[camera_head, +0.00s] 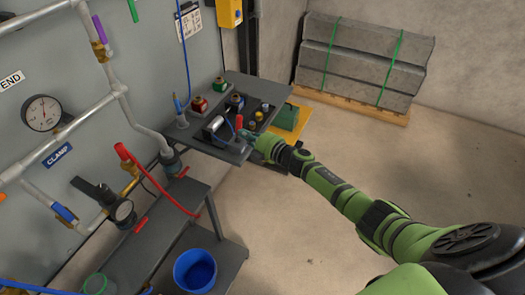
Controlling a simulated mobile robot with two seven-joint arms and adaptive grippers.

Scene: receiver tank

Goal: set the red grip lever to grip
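A small upright red lever (239,122) stands on the dark grey shelf (222,152) at the centre of the head view, near its front edge. I take it to be the red grip lever; no grip marking is readable. My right gripper (248,135) is at the end of the green arm from the lower right, just right of the lever. The fingers are too small to show whether they touch it or are open or shut. My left gripper is not in view.
Red, green and black knobs or buttons (199,104) share the shelf. Pipes, a gauge (42,113) and a CLAMP label (58,155) are on the left wall panel. A blue bucket (195,271) stands below. Strapped grey blocks (363,62) stand behind. The right floor is clear.

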